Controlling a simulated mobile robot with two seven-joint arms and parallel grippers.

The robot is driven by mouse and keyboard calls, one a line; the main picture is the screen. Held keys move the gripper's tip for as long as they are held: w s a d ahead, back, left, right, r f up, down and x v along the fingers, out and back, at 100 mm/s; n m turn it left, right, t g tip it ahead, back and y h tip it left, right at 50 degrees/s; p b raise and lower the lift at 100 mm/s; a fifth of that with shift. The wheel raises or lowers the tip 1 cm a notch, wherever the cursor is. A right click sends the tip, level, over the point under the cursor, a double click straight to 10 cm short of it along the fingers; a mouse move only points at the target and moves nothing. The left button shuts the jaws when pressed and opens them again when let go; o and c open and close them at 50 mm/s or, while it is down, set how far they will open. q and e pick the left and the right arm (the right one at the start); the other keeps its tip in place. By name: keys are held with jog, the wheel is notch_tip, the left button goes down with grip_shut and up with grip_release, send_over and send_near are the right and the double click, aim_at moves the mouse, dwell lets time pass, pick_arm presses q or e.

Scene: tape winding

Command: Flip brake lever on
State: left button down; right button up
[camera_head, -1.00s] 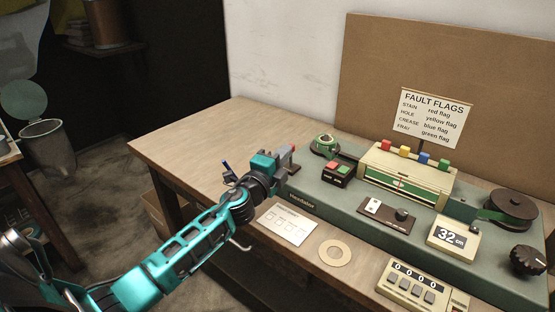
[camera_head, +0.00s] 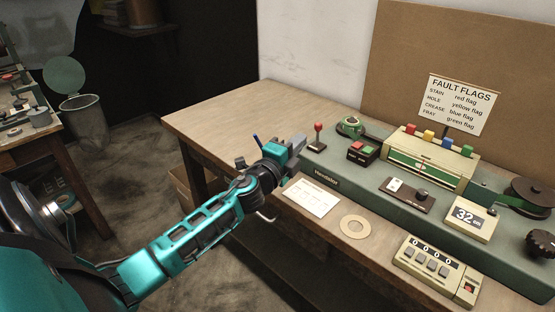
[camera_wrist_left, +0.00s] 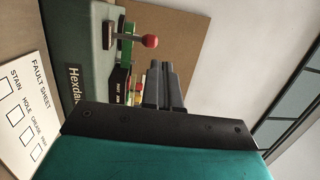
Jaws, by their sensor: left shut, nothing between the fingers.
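The brake lever (camera_head: 318,127) is a short stem with a red ball knob on a dark base at the near left end of the green machine. It stands roughly upright in the head view. My left gripper (camera_head: 298,143) is just left of the lever, shut and empty, with a small gap between them. In the left wrist view the closed grey fingers (camera_wrist_left: 162,85) point past the red knob (camera_wrist_left: 149,40), which is apart from them. My right gripper is not in view.
Right of the lever are a tape roll (camera_head: 349,127), a red-and-green button box (camera_head: 363,151) and a cream flag box (camera_head: 431,159). The table's left part (camera_head: 225,120) is clear.

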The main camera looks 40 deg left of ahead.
pick_arm(q)
jog(key=s, duration=0.7)
jog(key=shift+d, duration=0.15)
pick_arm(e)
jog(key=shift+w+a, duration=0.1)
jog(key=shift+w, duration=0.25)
pick_arm(q)
jog(key=shift+r, duration=0.1)
